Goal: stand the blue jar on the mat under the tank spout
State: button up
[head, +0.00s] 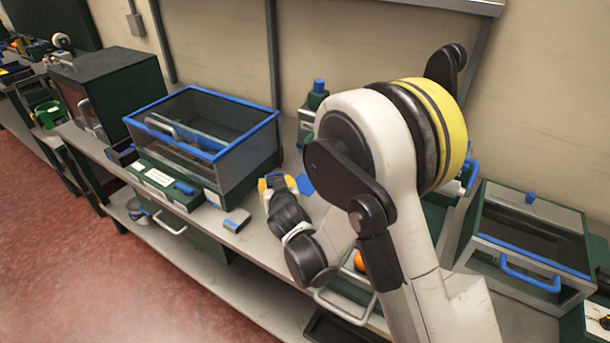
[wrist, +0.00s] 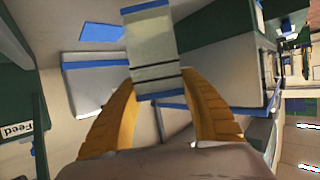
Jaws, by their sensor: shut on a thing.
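My gripper (wrist: 158,82) has its orange fingers closed on both sides of a pale jar (wrist: 155,48) with blue bands and thin dark lines. In the head view my gripper (head: 277,184) is over the bench, left of my arm. A flat blue mat (head: 304,184) lies on the bench just right of it; it also shows at the upper left of the wrist view (wrist: 101,33), apart from the jar. A dark green and grey tank (head: 311,108) with a blue cap stands behind, against the wall. I cannot make out its spout. The jar's base contact cannot be told.
A blue-rimmed clear bin (head: 230,160) stands left of my gripper. A small grey and blue block (head: 237,220) lies near the bench's front edge. A clear box with a blue handle (head: 530,240) stands at the right. An orange (head: 359,260) shows partly behind my arm.

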jog(key=shift+w+d+f+b, duration=0.65)
jog(key=shift+w+d, duration=0.85)
jog(key=shift+w, duration=0.7)
jog(key=shift+w+d+f+b, duration=0.5)
jog(key=shift+w+d+b, duration=0.35)
jog(key=shift+w+d, duration=1.05)
jog(key=shift+w+d+f+b, duration=0.65)
jog(key=shift+w+d, duration=0.5)
jog(key=shift+w, duration=1.4)
jog(key=shift+f+b, duration=0.15)
jog(key=shift+b, duration=0.15)
jog(key=o, duration=1.3)
jog(key=shift+s+r+p, duration=0.2)
jog(key=shift+r+p, duration=0.15)
jog(key=shift+r, duration=0.05)
jog(key=p+v, duration=0.2)
jog(key=v, duration=0.9)
jog(key=shift+s+r+p, duration=0.15)
jog(key=shift+s+p, duration=0.1)
jog(key=shift+p, duration=0.1)
